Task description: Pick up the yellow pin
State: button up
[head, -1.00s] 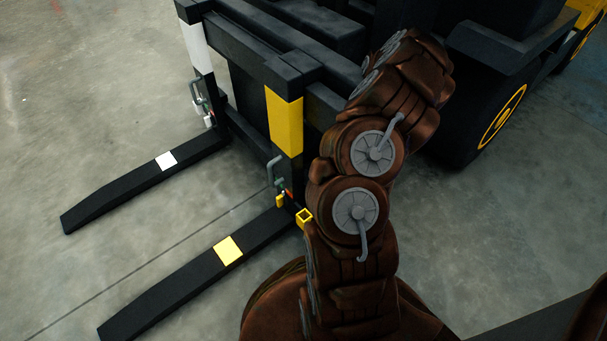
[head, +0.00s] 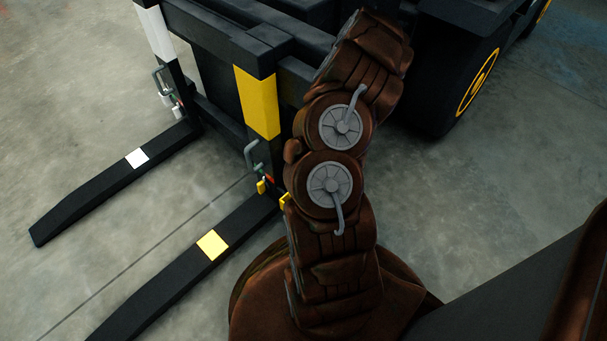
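A small yellow piece (head: 262,186) that may be the yellow pin shows low on the fork carriage, just below a grey-green handle (head: 252,155). It is too small to make out its shape. A second yellow piece, a square socket (head: 285,201), sits at the heel of the near fork, partly hidden by my arm. I cannot tell whether either is the pin. My brown arm rises in front of the carriage's right side. My gripper does not show in this view.
A black forklift has a near fork with a yellow patch (head: 212,245) and a far fork with a white patch (head: 137,157). A yellow-banded upright (head: 257,103) stands close left of my arm. Its wheel (head: 473,85) is at upper right. Concrete floor (head: 90,110) is clear left.

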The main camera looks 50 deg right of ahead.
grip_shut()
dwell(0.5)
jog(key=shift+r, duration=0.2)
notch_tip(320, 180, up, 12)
jog(key=p, duration=0.5)
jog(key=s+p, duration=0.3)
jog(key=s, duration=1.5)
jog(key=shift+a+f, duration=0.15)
jog(key=shift+p, duration=0.5)
